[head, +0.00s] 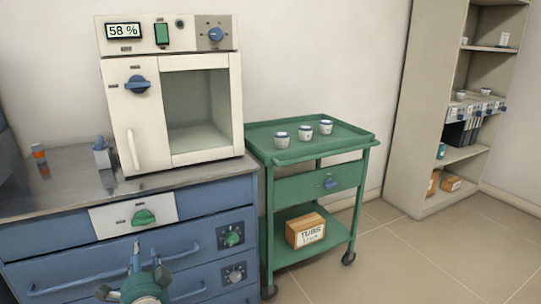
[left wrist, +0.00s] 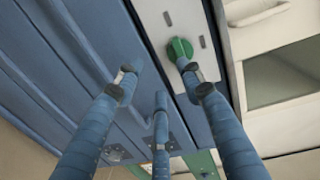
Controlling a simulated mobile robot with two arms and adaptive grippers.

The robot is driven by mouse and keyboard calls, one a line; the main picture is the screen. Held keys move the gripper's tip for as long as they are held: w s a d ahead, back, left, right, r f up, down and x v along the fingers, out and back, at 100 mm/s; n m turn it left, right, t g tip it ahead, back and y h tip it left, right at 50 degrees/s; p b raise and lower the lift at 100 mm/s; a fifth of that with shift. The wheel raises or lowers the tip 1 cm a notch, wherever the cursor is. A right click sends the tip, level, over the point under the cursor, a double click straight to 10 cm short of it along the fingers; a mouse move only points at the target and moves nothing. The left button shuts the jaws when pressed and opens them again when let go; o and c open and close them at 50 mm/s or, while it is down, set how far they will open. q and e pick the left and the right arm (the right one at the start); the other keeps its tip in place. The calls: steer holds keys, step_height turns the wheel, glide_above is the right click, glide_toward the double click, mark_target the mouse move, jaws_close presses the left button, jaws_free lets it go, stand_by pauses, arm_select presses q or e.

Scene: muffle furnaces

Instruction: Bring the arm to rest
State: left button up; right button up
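My left gripper (head: 143,268) is at the bottom of the head view, in front of the blue cabinet (head: 60,246) and below its green knob (head: 144,217). In the left wrist view its three fingers (left wrist: 158,84) are spread apart with nothing between them. The green knob also shows there (left wrist: 180,48), beyond the fingertips, on a white panel. One fingertip lies near it in the picture; whether they touch I cannot tell. My right gripper is not in view.
A white furnace (head: 128,103) showing "58 %" stands on the metal counter (head: 65,190). To the right, a green cart (head: 318,187) holds three cups (head: 305,133) and a "TUBS" box (head: 305,231). A shelf unit (head: 415,140) stands far right. The floor before it is clear.

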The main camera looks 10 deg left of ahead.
arm_select(q)
steer(key=s+d+f+n+g+h+p, duration=0.35)
steer(key=s+d+f, duration=0.3)
steer(key=s, duration=0.45)
steer(key=s+d+f+n+g+h+p, duration=0.2)
steer(key=s+d+f+g+h, duration=0.15)
steer(key=s+d+f, duration=0.4)
steer(key=s+d+f+n+g+h+p, duration=0.25)
steer(key=s+d+f+g, duration=0.4)
steer(key=s, duration=0.65)
steer(key=s+a+f+p, duration=0.2)
steer(key=s+f+p, duration=0.1)
steer(key=s+p, duration=0.7)
steer(key=s+a+f+p, duration=0.2)
steer(key=s+p, duration=0.9)
steer(key=p, duration=0.6)
steer(key=shift+a+f+p, duration=0.25)
steer(key=shift+f+p, duration=0.15)
steer(key=shift+f, duration=0.25)
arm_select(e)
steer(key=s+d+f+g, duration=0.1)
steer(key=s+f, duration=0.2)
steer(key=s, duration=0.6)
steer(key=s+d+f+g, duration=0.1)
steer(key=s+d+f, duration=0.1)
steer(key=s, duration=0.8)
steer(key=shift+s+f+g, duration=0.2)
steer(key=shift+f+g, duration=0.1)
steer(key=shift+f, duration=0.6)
